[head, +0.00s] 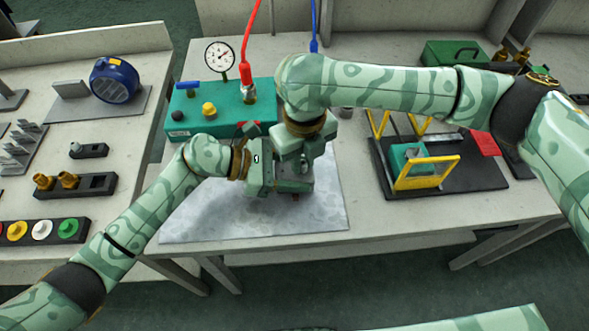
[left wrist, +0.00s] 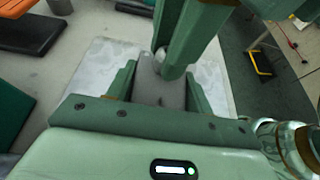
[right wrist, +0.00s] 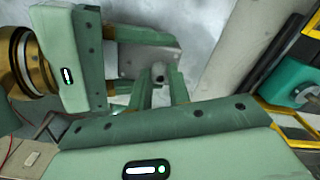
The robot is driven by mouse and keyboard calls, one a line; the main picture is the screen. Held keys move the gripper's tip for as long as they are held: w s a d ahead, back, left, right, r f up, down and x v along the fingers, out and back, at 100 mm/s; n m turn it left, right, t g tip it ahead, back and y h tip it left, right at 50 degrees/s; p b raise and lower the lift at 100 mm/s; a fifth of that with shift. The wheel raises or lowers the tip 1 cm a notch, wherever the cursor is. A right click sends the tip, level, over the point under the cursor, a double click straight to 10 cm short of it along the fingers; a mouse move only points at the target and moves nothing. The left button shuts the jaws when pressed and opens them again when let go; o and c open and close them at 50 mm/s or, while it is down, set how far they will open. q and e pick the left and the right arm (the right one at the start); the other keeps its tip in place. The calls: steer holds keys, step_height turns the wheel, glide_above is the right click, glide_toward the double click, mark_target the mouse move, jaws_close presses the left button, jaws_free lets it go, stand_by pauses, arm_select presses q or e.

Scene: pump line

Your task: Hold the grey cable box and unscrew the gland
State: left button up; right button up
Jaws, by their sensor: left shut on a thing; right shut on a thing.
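The grey cable box (left wrist: 165,95) is between the two fingers of my left gripper (left wrist: 160,86) in the left wrist view. It also shows in the right wrist view (right wrist: 135,62). My left gripper is shut on it, above the light mat. The gland (right wrist: 158,70) is a small light round piece at the box, between the fingertips of my right gripper (right wrist: 160,78). My right gripper is shut on it. In the head view the two grippers meet over the mat and hide most of the box and gland.
A speckled mat (head: 210,215) lies under the grippers. A teal pump box (head: 180,115) with gauge (head: 220,60) and red hose stands behind. A black fixture board (head: 480,180) with a yellow frame (head: 430,173) is at right. A left bench holds a blue drum (head: 114,80) and racks.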

steer(key=n, duration=1)
steer(key=shift+n, duration=0.4)
steer(key=n, duration=0.3)
steer(key=shift+n, duration=0.3)
steer(key=o, duration=0.8)
steer(key=shift+r, duration=2.1)
steer(key=shift+f, duration=0.15)
